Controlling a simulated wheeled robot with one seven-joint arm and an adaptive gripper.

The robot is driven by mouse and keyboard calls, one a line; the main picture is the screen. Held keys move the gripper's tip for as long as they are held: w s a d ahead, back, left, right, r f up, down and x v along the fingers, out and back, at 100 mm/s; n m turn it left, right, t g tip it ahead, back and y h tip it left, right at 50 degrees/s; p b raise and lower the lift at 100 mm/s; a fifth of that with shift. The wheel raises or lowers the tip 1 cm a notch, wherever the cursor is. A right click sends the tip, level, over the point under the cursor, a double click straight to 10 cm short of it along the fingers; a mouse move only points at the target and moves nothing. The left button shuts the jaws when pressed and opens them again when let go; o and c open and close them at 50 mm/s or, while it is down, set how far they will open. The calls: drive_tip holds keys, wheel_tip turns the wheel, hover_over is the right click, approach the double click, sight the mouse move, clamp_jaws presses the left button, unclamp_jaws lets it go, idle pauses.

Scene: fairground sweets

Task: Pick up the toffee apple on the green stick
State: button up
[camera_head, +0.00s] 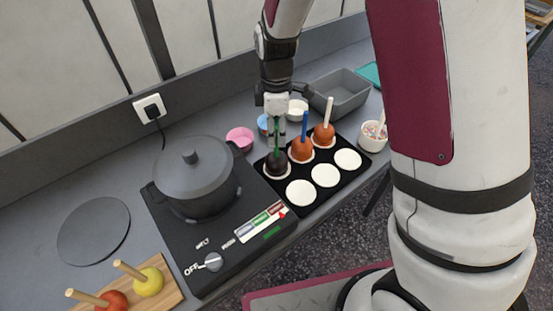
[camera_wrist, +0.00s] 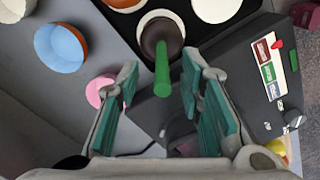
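My gripper (camera_head: 275,122) is above this apple, around the upper part of the stick. In the wrist view its two green-padded fingers (camera_wrist: 160,70) are apart, with the stick between them and gaps visible on both sides.
Two orange-brown apples, one with a blue stick (camera_head: 302,150) and one with a pale stick (camera_head: 323,136), stand beside it on the tray. Three white discs (camera_head: 325,175) are bare. A pot (camera_head: 195,180) on a hob stands left. A pink cup (camera_head: 240,137) and grey bin (camera_head: 341,92) are behind.

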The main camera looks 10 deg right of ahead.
sight(277, 157)
drive_tip(key=f, duration=0.2)
drive_tip(key=f+p, duration=0.1)
drive_tip(key=f, duration=0.2)
drive_tip(key=shift+s, duration=0.2)
drive_tip(key=shift+f, duration=0.55)
drive_tip(key=shift+w, duration=0.1)
drive_tip(key=shift+c, duration=0.5)
clamp_jaws()
